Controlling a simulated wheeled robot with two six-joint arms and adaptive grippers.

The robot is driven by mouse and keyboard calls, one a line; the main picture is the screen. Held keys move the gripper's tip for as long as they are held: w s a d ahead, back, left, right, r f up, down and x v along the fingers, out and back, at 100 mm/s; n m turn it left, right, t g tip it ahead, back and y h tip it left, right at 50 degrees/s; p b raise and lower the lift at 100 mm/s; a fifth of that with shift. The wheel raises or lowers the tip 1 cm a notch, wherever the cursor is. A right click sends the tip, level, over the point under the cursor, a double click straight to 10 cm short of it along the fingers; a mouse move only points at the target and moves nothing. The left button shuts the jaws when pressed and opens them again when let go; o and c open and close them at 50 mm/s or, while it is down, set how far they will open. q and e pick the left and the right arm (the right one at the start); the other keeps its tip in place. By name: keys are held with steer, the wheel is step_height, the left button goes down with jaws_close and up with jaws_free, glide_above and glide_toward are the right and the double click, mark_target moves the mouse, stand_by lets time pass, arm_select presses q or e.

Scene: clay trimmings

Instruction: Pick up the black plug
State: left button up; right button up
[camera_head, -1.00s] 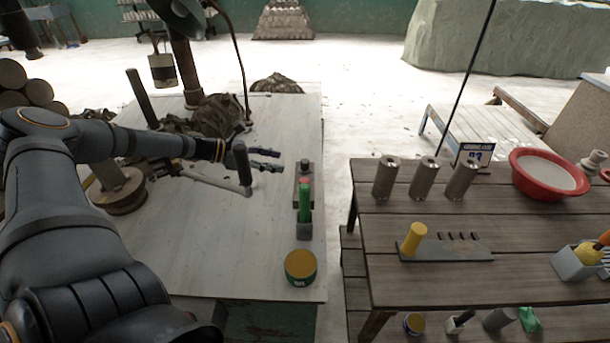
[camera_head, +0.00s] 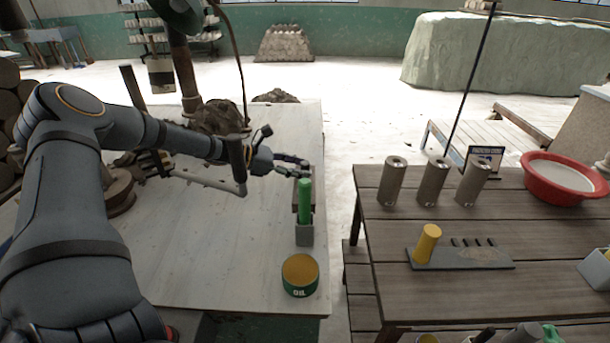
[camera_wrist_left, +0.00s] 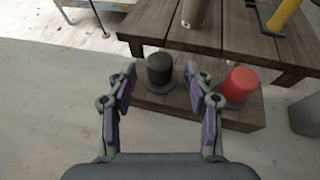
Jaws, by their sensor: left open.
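The black plug (camera_wrist_left: 159,68) is a short dark cylinder with a wider base. It stands upright on a brown wooden block (camera_wrist_left: 183,106) in the left wrist view. My left gripper (camera_head: 303,167) is over the right part of the white table in the head view, where it hides the plug. In the left wrist view its purple-padded fingers (camera_wrist_left: 161,78) are open, one on each side of the plug, with gaps between. Whether the fingertips are at the plug's height I cannot tell. My right gripper is not in view.
A green cylinder (camera_head: 305,201) stands in a grey holder (camera_head: 305,235) close to the gripper; a red cap (camera_wrist_left: 239,84) shows beside the plug. A green oil tin (camera_head: 300,277) stands nearer. A slatted table (camera_head: 385,280) lies to the right. The white table's front is mostly clear.

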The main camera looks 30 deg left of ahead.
arm_select(q)
jaws_close()
step_height(320, 180, up, 10)
steer(key=p, duration=0.2)
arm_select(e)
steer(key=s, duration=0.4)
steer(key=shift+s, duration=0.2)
